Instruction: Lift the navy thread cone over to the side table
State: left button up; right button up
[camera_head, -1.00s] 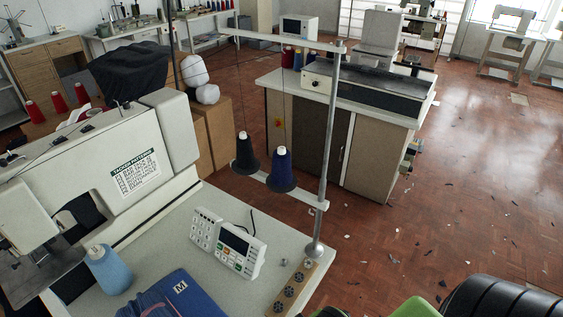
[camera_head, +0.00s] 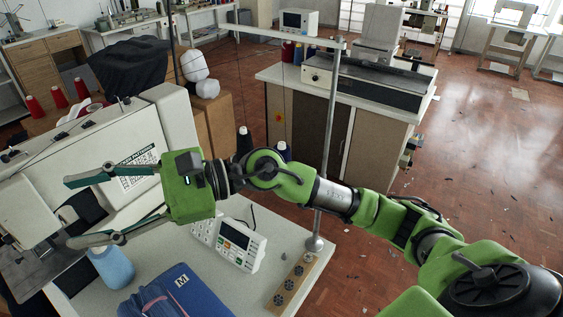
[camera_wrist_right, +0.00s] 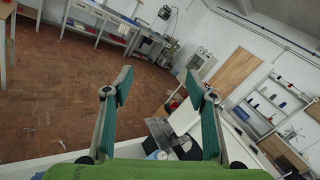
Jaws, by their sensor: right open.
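The navy thread cone (camera_head: 284,151) hangs on the thread stand's lower bar beside a black cone (camera_head: 243,138). Only the upper parts of both show; my right arm hides the rest. My right gripper (camera_head: 74,211) is open and empty, pointing left over the sewing machine, well left of the navy cone. In the right wrist view its two fingers (camera_wrist_right: 160,95) are spread apart, with no cone between them. My left gripper is not in view. I cannot tell for sure which table is the side table; a cabinet table (camera_head: 386,157) stands behind the stand.
The stand's metal post (camera_head: 330,120) rises close to my right arm. The worktable (camera_head: 290,240) holds a control panel (camera_head: 239,243), a light blue cone (camera_head: 116,268) and a folded blue garment (camera_head: 172,298). The floor (camera_head: 480,150) at right is open, with scattered scraps.

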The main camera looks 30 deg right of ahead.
notch_tip(320, 180, down, 4)
jog(key=d+n+g+h, duration=0.1)
jog(key=d+n+h, duration=0.1)
jog(key=n+h, duration=0.15)
jog(key=n+t+h, duration=0.3)
jog(key=n+h, duration=0.4)
jog(key=h, duration=1)
send_near(283, 148)
jog(key=shift+m, duration=0.25)
jog(key=p+x, duration=0.2)
jog(key=x, duration=0.4)
jog(key=shift+w+a+f+p, duration=0.15)
jog(key=shift+w+p, duration=0.05)
jog(key=shift+p, duration=0.15)
jog(key=shift+w+f, duration=0.1)
jog(key=shift+f, duration=0.2)
jog(key=p+x, duration=0.2)
jog(key=x, duration=0.1)
jog(key=p+x, duration=0.1)
jog(key=shift+d+f, duration=0.2)
jog(key=shift+d, duration=0.15)
jog(key=shift+w+f, duration=0.2)
jog(key=shift+f, duration=0.2)
jog(key=shift+r, duration=0.1)
jog(key=c, duration=1.2)
